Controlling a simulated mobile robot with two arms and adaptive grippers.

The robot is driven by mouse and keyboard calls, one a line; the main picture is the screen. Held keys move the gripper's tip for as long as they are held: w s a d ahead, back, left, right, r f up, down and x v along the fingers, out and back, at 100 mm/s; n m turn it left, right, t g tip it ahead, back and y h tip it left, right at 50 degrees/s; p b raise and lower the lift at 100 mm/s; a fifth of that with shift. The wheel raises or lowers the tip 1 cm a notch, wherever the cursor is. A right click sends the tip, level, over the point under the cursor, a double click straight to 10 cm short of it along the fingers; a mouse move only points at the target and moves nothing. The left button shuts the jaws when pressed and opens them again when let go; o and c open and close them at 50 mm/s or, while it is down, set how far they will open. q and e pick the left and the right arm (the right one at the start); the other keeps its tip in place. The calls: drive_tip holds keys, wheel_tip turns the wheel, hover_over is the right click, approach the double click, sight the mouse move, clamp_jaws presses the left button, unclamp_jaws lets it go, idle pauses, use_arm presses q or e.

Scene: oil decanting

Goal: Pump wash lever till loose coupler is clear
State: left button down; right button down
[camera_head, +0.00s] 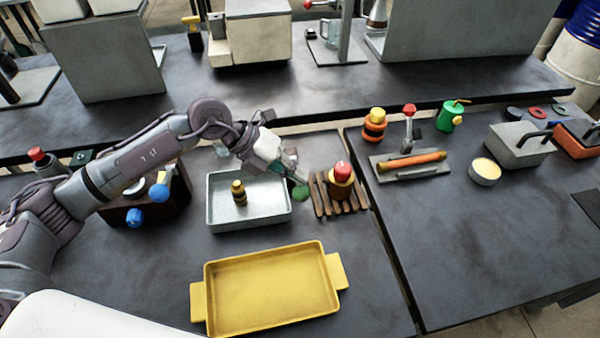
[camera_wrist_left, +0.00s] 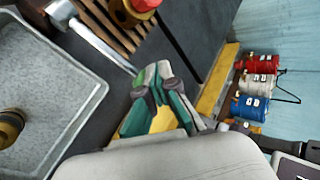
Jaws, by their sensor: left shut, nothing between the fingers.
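The loose coupler (camera_head: 239,192), a small dark brass fitting, stands in the grey wash tray (camera_head: 213,218); it also shows at the left edge of the left wrist view (camera_wrist_left: 10,126). The wash lever (camera_wrist_left: 98,47), a slim silver arm, runs from the tray's rim toward my fingertips in the left wrist view. My left gripper (camera_head: 292,184) is shut and empty, low over the tray's right rim. Its green and grey fingers (camera_wrist_left: 150,78) are at the lever's end; I cannot tell whether they touch it. My right gripper is not in view.
A slatted wooden rack (camera_head: 322,196) with a red-capped brass fitting (camera_head: 341,180) stands close right of my gripper. A yellow tray (camera_head: 270,285) lies in front. The right bench's front is mostly clear.

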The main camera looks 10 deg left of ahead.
use_arm(q)
drive_tip(key=shift+s+d+f+b, duration=0.1)
drive_tip(key=shift+s+f+b, duration=0.2)
drive_tip(key=shift+f, duration=0.35)
drive_tip(key=shift+s+d+f+b, duration=0.1)
drive_tip(key=shift+s+f+b, duration=0.2)
drive_tip(key=shift+f, duration=0.3)
idle(1.0)
idle(0.5)
drive_tip(key=shift+w+a+r+p, duration=0.2)
drive_tip(key=shift+w+r+p, duration=0.3)
drive_tip(key=shift+r, duration=0.5)
drive_tip(key=shift+w+a+r+p, duration=0.15)
drive_tip(key=shift+w+r+p, duration=0.4)
drive_tip(key=shift+r, duration=0.45)
drive_tip(key=shift+w+a+r+p, duration=0.2)
drive_tip(key=shift+w+r+p, duration=0.15)
drive_tip(key=shift+r+p, duration=0.5)
drive_tip(key=shift+r, duration=0.2)
drive_tip(key=r, duration=0.1)
drive_tip(key=w+r+p, duration=0.1)
drive_tip(key=r, duration=0.1)
drive_tip(key=w+r+p, duration=0.1)
drive_tip(key=shift+a+r, duration=0.2)
drive_tip(key=shift+a, duration=0.2)
